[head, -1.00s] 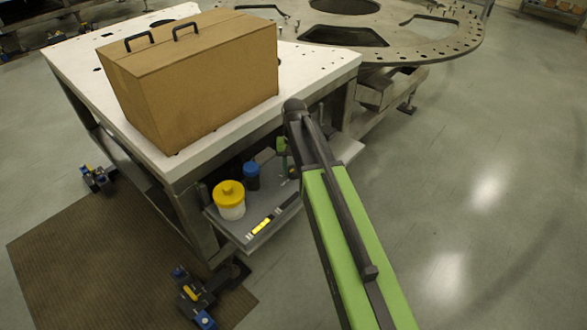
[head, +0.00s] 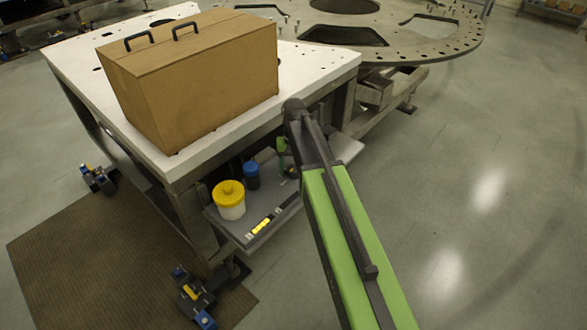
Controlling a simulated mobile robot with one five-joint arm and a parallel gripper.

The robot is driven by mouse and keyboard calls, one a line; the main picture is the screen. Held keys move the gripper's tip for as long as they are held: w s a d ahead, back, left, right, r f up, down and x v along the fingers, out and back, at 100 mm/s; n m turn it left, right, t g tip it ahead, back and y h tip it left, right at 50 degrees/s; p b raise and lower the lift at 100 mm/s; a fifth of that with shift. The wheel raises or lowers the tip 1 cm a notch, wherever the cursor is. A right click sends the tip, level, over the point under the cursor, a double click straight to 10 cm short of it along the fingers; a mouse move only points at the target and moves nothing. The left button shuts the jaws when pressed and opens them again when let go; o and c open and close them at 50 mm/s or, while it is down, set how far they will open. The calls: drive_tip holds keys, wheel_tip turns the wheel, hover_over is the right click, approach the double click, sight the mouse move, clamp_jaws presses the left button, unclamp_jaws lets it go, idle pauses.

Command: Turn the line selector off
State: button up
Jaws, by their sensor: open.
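I cannot make out a line selector in the head view. My green and black arm (head: 345,235) reaches up from the bottom edge to a dark joint in front of the table's near right corner. My gripper cannot be seen; the part of the arm beyond that joint is hidden.
A brown box with black handles (head: 195,80) stands on the white table (head: 325,68). The grey shelf (head: 238,232) below holds a yellow-lidded tub (head: 229,200), a blue-capped container (head: 251,175) and a yellow bar (head: 262,225). A holed plate (head: 455,40) lies behind. Floor at right is clear.

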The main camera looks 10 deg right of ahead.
sight(294, 169)
wheel_tip(294, 169, up, 17)
drive_tip(key=p, duration=1.7)
drive_tip(key=shift+r, duration=0.2)
